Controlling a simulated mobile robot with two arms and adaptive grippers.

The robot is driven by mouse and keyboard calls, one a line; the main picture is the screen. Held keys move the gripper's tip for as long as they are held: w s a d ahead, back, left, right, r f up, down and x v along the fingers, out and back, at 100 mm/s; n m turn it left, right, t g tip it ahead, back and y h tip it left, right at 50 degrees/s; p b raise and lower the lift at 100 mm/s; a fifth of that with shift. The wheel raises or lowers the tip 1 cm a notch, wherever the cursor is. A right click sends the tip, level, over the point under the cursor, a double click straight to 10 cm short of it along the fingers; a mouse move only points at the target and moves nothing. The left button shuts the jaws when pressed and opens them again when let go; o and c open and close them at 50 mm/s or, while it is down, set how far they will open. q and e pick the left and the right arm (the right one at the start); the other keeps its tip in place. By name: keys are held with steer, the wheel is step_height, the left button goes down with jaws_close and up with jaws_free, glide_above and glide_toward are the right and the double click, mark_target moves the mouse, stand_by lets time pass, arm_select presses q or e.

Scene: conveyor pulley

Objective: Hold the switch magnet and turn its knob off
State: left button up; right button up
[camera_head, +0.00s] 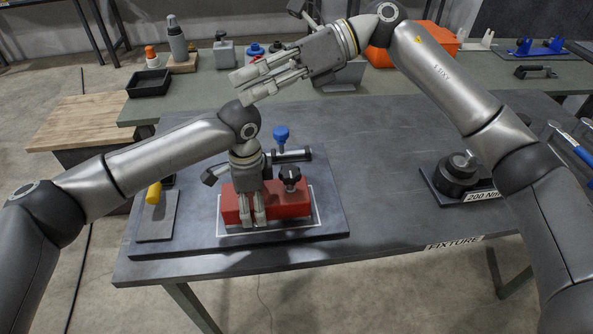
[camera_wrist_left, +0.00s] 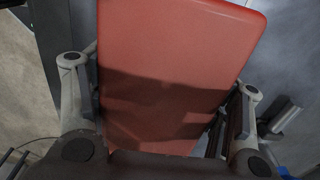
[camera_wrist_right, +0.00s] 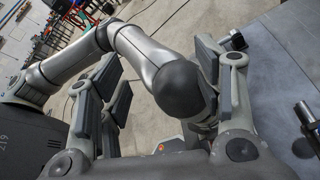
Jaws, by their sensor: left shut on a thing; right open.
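The switch magnet is a red block (camera_head: 300,205) with a black star-shaped knob (camera_head: 289,177) on its top right part. It lies on a dark plate inside a white outline. My left gripper (camera_head: 253,218) comes down from above and is shut on the red block, left of the knob. In the left wrist view the red block (camera_wrist_left: 170,70) fills the space between the fingers; the knob cannot be made out there. My right gripper (camera_head: 240,88) is open and empty, raised above and beyond the magnet, pointing left. Its spread fingers show in the right wrist view (camera_wrist_right: 165,85).
A black round device (camera_head: 457,174) stands right beside a "200 Nm" label. The table's middle right is clear.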

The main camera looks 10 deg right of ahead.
step_height(320, 180, up, 9)
steer(key=w+m+t+y, duration=0.1)
steer(key=w+m+y, duration=0.1)
steer(key=m+y, duration=0.55)
steer(key=w+d+r+m+t+y, duration=0.2)
steer(key=w+d+r+m+t, duration=0.45)
steer(key=m, duration=0.65)
steer(key=w+d+f+m+t+h, duration=0.55)
steer(key=d+m+t+h, duration=0.2)
steer(key=m, duration=0.85)
steer(key=w+d+f+m+t+h, duration=0.4)
steer(key=d+f+m+t+h, duration=0.35)
steer(key=m, duration=0.85)
steer(key=m+g+y, duration=0.9)
steer(key=m+g, duration=0.7)
steer(key=m, duration=0.3)
glide_toward(297, 171)
steer(key=x, duration=1)
steer(key=shift+f, duration=0.2)
